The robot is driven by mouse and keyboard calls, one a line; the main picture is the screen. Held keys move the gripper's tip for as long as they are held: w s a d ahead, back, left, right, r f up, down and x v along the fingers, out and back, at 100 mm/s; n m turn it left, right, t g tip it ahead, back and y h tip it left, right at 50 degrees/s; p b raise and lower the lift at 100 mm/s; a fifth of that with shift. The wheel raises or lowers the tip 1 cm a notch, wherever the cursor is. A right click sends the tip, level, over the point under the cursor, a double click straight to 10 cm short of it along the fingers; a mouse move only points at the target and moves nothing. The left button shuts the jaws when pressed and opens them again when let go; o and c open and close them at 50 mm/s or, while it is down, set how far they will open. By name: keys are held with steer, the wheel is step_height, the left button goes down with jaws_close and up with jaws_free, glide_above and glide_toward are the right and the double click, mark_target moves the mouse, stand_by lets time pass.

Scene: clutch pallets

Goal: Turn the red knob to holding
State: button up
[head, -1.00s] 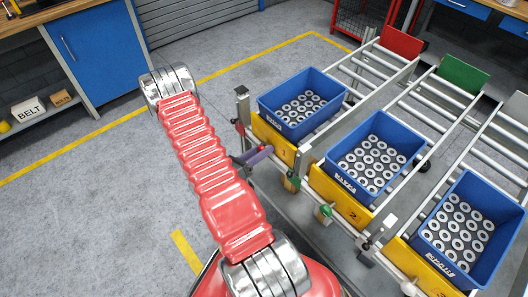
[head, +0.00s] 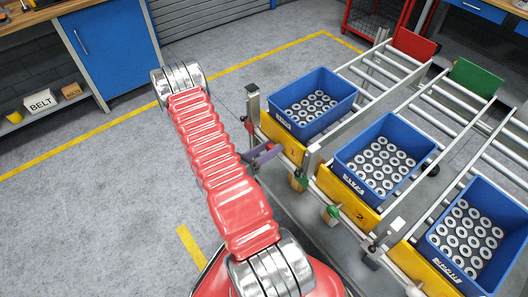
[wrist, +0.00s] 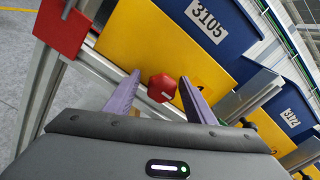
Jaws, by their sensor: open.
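The red knob (wrist: 162,88) shows in the wrist view as a faceted red cap with a short white mark, tilted slightly down to the right. It is in front of the yellow panel (wrist: 150,38) below the blue bin labelled 3105. My gripper (wrist: 160,76) is open, with one purple finger on each side of the knob. A gap shows on both sides; contact cannot be seen. In the head view my gripper (head: 267,154) is at the front of the leftmost lane, partly behind my arm.
A red square plate (wrist: 60,28) sits on the metal frame left of the knob. Blue bins (head: 312,104) of ring-shaped parts stand on the roller lanes. A green knob (head: 332,213) is on the middle lane's front. Open floor (head: 90,200) lies left.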

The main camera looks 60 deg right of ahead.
steer(key=shift+w+a, duration=0.1)
steer(key=v, duration=1.3)
steer(key=shift+a, duration=0.3)
stand_by(0.4)
